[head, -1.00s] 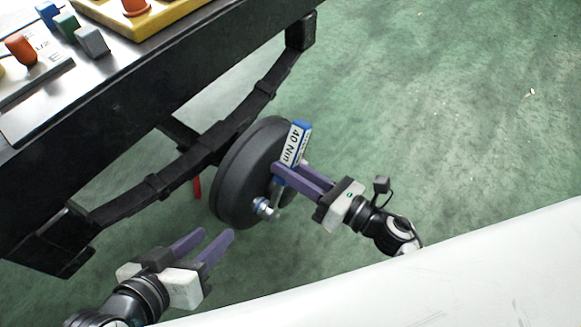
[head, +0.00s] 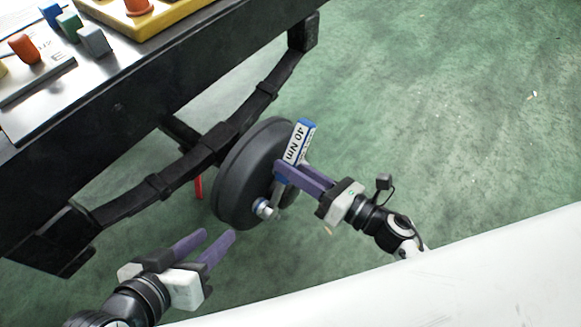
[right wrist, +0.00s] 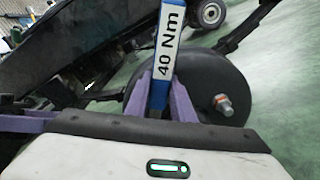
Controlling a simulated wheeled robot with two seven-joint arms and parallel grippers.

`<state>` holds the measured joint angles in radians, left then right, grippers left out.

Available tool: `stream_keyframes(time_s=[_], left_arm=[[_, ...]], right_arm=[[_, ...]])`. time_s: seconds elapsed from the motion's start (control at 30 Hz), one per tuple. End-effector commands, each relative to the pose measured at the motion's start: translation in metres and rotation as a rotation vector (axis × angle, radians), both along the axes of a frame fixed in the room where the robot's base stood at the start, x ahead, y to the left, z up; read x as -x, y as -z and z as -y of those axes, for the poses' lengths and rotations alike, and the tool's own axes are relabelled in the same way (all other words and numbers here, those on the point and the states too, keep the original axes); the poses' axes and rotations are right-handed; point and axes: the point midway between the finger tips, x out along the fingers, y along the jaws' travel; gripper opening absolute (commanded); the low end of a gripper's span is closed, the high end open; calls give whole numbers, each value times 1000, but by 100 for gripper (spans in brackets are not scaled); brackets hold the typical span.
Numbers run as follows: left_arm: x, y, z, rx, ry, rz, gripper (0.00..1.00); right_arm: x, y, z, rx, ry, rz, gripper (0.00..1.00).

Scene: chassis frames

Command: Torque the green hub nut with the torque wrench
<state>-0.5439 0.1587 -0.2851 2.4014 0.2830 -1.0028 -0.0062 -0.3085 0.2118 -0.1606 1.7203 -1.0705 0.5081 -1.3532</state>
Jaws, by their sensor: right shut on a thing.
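The torque wrench (head: 301,139), blue with a white "40 Nm" label, is held by my right gripper (head: 280,172). The gripper is shut on it just below the label, in front of the black hub drum (head: 240,178). The wrench's lower end reaches down near a metal stud (head: 263,208) on the drum face; I cannot tell whether they touch. In the right wrist view the wrench (right wrist: 167,45) stands up between the fingers, and a stud (right wrist: 223,103) shows to its right. No green nut can be made out. My left gripper (head: 219,235) is open and empty, lower left of the drum.
The dark chassis frame (head: 150,100) and its leaf spring (head: 165,180) run behind the drum. Colored blocks (head: 70,27) and a yellow tray (head: 170,15) lie on the surface at upper left. A red rod (head: 198,187) hangs behind the drum. Green floor at right is clear.

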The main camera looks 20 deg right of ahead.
Motion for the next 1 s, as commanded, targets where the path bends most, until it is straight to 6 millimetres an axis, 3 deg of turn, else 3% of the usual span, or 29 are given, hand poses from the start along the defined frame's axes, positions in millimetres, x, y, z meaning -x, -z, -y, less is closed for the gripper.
stream_keyframes(time_s=[1.0], left_arm=[[-1,0,0,3,1,9,40]], right_arm=[[-13,17,16,-170,-2,-128,0]])
